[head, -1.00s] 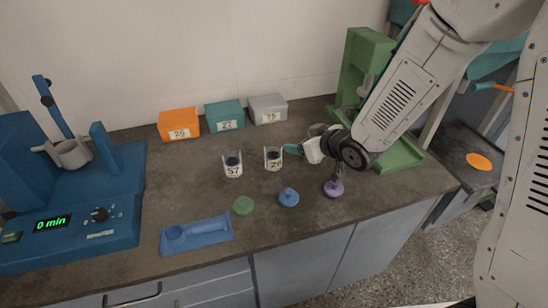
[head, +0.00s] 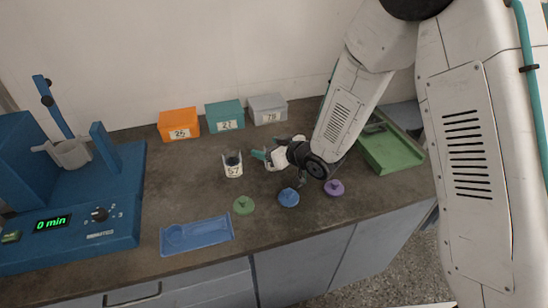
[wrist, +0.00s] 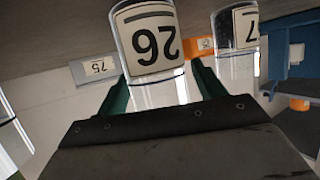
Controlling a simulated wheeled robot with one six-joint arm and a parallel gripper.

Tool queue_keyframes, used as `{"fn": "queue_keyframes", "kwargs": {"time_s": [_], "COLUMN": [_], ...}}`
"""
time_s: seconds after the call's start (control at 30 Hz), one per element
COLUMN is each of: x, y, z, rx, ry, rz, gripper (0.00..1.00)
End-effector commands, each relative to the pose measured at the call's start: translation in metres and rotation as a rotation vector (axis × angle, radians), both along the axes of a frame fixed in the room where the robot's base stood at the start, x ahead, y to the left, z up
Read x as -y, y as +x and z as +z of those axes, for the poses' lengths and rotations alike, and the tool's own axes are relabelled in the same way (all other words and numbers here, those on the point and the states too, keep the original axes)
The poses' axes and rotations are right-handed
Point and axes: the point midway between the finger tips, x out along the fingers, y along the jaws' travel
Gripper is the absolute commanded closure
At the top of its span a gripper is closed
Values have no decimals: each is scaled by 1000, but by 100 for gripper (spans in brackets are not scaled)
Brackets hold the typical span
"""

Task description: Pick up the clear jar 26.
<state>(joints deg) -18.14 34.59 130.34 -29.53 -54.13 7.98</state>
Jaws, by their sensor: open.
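The clear jar 26 (wrist: 150,45) shows large in the wrist view, with its white label upside down, between and just beyond my two green fingers. In the head view my gripper (head: 262,157) is at this jar and hides most of it. My gripper (wrist: 162,90) is open, with one finger to each side of the jar in the wrist view. I cannot tell whether either finger touches it. The jar stands on the dark bench.
A second clear jar, labelled 57 (head: 232,166), stands close to the left. Green (head: 243,205), blue (head: 288,197) and purple (head: 334,187) knobbed pieces lie in front. Orange (head: 179,124), teal (head: 225,115) and grey (head: 268,108) boxes stand behind. A blue tray (head: 197,235) lies front left.

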Motion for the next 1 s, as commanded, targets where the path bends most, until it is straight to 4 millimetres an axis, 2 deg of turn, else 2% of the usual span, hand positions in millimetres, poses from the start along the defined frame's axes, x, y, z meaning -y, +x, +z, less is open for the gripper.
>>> {"fn": "queue_keyframes", "kwargs": {"time_s": [0.17,0.3,0.33,0.37,0.77,0.87,1.0], "x": [0,0,0,0,0,0,0], "y": [0,0,0,0,0,0,1], "z": [0,0,0,0,7,18,44], "rx": [0,0,0,0,2,3,7], "ry": [0,0,0,0,0,1,2], "rz": [0,0,0,0,-1,0,0], "gripper": [31,70,78,83,82,82,82]}}
